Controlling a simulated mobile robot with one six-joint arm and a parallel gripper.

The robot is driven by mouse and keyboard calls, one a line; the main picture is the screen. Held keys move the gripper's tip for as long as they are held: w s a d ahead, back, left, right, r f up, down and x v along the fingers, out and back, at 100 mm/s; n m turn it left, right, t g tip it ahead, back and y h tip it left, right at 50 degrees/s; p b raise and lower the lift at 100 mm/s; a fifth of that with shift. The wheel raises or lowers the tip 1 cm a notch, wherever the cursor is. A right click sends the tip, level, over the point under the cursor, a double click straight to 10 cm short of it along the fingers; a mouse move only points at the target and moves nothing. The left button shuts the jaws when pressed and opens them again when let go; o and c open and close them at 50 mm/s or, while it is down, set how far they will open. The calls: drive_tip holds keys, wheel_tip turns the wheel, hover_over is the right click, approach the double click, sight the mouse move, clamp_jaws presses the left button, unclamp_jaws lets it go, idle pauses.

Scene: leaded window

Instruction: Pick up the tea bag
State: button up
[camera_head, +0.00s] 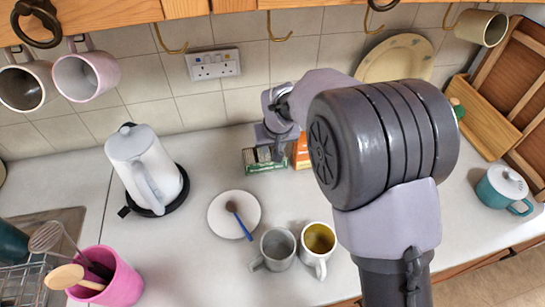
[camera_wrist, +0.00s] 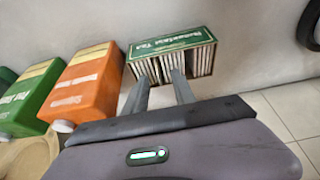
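The tea bags (camera_wrist: 203,60) stand in a row of pale, thin packets in a green tea box (camera_wrist: 170,43) with an open front. My gripper (camera_wrist: 160,76) is at the open front of this box, its two fingers apart. Some packets show between and beside the fingertips; I cannot tell whether the fingers touch any. Which single tea bag lies between the fingers is not clear.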

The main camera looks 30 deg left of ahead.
drive_tip(key=shift+d+r, duration=0.1)
drive_tip(key=shift+r, duration=0.05)
drive_tip(key=shift+c, duration=0.2)
clamp_jaws()
idle(1.1)
